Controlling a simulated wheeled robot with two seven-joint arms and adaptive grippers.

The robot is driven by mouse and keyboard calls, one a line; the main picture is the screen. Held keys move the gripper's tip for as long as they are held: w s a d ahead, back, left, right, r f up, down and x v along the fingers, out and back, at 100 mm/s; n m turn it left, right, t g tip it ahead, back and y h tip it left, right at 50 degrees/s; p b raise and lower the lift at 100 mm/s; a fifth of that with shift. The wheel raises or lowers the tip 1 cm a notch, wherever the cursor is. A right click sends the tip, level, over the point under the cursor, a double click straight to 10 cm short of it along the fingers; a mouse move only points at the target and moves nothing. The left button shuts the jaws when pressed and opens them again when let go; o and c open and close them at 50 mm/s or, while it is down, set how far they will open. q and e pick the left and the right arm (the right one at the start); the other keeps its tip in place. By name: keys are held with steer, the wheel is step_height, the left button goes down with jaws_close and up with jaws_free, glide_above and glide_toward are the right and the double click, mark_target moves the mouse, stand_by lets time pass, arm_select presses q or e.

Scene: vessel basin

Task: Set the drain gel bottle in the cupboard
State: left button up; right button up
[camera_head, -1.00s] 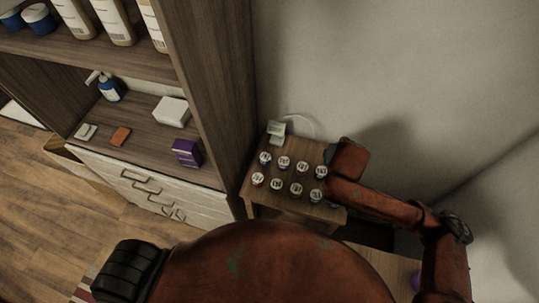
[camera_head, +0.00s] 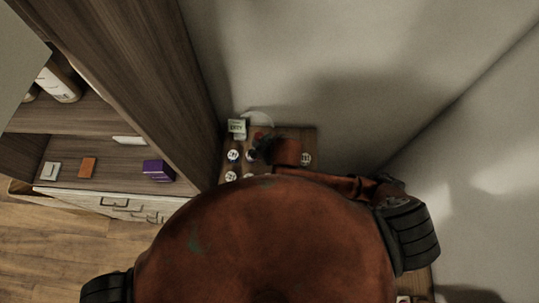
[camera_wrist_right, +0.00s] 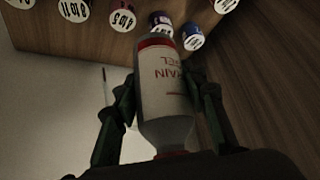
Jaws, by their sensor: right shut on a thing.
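The drain gel bottle (camera_wrist_right: 163,98) is white with a red band and red lettering that reads upside down in the right wrist view. My right gripper (camera_wrist_right: 166,84) has its two dark fingers on either side of the bottle and is shut on it. In the head view, my right gripper (camera_head: 262,148) is over the small wooden table beside the cupboard; the bottle is hard to make out there. The cupboard (camera_head: 140,75) is a wooden unit with open shelves at the left. My left gripper is not in view.
Several round-labelled containers (camera_head: 232,155) stand on the small table (camera_head: 290,135), with a small sign (camera_head: 237,127) at its back. A purple box (camera_head: 158,170), an orange block (camera_head: 87,167) and a pale block (camera_head: 51,170) sit on the lower shelf. Walls close in behind and right.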

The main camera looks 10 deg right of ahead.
steer(key=shift+s+d+r+n+p, duration=0.15)
steer(key=shift+s+n+p, duration=0.3)
steer(key=shift+s, duration=0.6)
steer(key=shift+d, duration=0.2)
steer(key=w+d+f, duration=0.2)
steer(key=d+f, duration=0.1)
steer(key=w+d+f+p, duration=0.1)
steer(key=w+d+f, duration=0.2)
steer(key=w+d+f+p, duration=0.1)
steer(key=w+d+f, duration=0.2)
steer(key=d, duration=0.1)
steer(key=shift+d+f, duration=0.1)
steer(key=shift+f, duration=0.2)
steer(key=f, duration=0.3)
steer(key=shift+w+d+p, duration=0.15)
steer(key=shift+d+p, duration=0.05)
steer(key=shift+p, duration=0.15)
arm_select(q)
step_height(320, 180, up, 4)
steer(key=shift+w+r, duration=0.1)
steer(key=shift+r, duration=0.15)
arm_select(e)
steer(key=shift+f, duration=0.3)
steer(key=shift+f, duration=0.15)
steer(key=o, duration=1.3)
